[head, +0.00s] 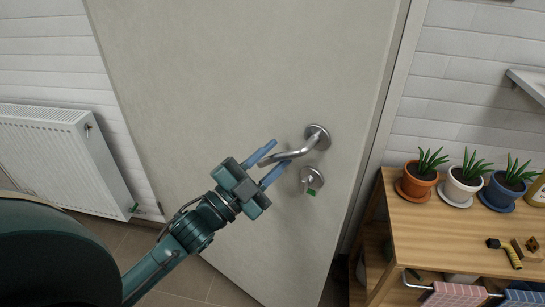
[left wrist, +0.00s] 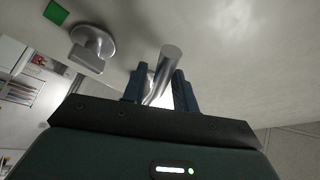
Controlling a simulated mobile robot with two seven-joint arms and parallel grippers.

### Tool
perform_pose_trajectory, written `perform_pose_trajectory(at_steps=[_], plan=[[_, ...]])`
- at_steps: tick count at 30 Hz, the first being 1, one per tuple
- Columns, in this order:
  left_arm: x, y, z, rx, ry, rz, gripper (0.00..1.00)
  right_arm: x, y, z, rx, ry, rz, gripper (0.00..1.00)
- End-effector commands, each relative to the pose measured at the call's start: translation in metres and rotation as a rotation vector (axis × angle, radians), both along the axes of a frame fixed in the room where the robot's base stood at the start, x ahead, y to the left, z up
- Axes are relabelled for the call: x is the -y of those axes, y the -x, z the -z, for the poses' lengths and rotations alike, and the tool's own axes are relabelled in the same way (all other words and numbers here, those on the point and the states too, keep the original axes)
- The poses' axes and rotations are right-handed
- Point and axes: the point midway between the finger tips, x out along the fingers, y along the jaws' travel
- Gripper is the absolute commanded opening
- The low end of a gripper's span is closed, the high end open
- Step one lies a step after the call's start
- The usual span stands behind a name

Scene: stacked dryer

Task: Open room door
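The door (head: 240,70) is a broad, pale grey panel filling the middle of the head view. Its silver lever handle (head: 297,152) sticks out from a round plate near the right edge. Below it is a round lock with a thumb turn (head: 311,180) and a small green mark. My left gripper (head: 270,164) is at the lever's free end, with its blue fingers apart on either side of it. In the left wrist view the lever (left wrist: 168,65) passes between the fingers, with small gaps showing. My right gripper is not in view.
A white radiator (head: 62,160) stands at the left wall. Brown tiled floor (head: 140,240) shows at the lower left.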

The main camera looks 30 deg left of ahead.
Motion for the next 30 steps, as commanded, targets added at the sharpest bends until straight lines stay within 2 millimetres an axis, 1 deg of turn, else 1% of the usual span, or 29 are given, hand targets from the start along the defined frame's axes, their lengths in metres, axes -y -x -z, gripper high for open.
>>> perform_pose_trajectory(at_steps=[1,3,10,14,17,24,30], plan=[[0.0,0.0,-0.001,0.002,0.001,0.001,0.33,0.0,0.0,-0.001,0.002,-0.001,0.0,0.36],[0.001,0.0,-0.001,0.003,0.001,0.002,0.36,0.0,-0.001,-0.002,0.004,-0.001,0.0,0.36],[0.001,0.001,-0.001,0.004,0.001,0.003,0.36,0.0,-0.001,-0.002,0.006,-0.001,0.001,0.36],[-0.003,0.01,0.004,0.002,0.001,0.002,0.36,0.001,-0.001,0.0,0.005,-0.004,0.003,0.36],[-0.008,0.023,0.01,0.0,0.001,0.003,0.36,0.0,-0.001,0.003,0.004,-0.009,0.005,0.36],[-0.026,0.065,0.028,-0.002,0.001,0.002,0.36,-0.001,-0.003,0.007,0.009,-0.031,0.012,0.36],[-0.039,0.095,0.038,-0.001,0.0,0.002,0.36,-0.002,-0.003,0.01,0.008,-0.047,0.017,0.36]])
